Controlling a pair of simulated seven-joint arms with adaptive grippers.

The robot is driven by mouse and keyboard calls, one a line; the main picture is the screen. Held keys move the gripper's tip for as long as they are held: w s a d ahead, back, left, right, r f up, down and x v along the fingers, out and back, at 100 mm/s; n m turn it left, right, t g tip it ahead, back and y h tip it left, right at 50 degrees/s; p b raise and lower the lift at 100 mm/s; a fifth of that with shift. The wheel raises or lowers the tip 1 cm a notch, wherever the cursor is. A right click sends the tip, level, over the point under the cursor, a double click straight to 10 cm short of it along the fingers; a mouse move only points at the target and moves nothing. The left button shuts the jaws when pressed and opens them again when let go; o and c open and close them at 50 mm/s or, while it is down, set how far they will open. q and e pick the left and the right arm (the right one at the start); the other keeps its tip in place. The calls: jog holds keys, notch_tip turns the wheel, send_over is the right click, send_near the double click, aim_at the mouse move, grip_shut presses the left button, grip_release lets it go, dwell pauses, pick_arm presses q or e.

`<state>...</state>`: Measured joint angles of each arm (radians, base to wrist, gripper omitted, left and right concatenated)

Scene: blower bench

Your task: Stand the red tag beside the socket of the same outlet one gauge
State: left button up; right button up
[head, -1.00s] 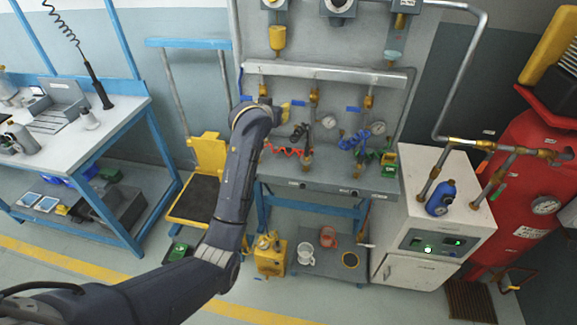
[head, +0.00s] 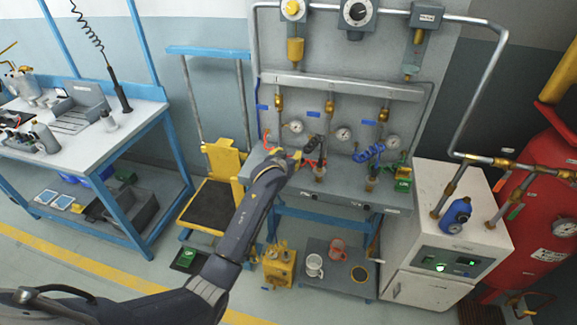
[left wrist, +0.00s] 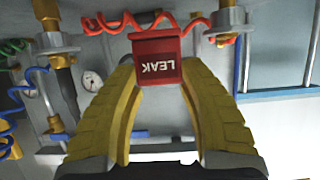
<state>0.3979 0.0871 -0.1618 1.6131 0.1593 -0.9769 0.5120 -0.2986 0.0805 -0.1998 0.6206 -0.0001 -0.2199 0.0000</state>
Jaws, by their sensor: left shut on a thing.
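My left gripper (head: 294,157) is in front of the lower left part of the outlet panel, below the leftmost gauge (head: 296,127). In the left wrist view its yellow fingers (left wrist: 160,92) are shut on the red tag (left wrist: 160,68), which reads LEAK upside down there. The tag is held apart from the gauge. In the head view the gripper and arm largely hide the tag. A red coiled hose (left wrist: 122,22) passes behind the tag, with a brass fitting (left wrist: 230,18) to its right. My right gripper is not in view.
Two more gauges (head: 343,133) (head: 393,142) sit to the right on the panel. A ledge (head: 345,190) runs below. A white cabinet (head: 445,225) stands at right, a yellow cart (head: 222,160) at left.

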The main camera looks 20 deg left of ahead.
pick_arm(q)
jog(key=shift+f, duration=2.25)
jog(key=shift+f, duration=0.1)
jog(key=o, duration=0.8)
jog(key=shift+c, duration=0.2)
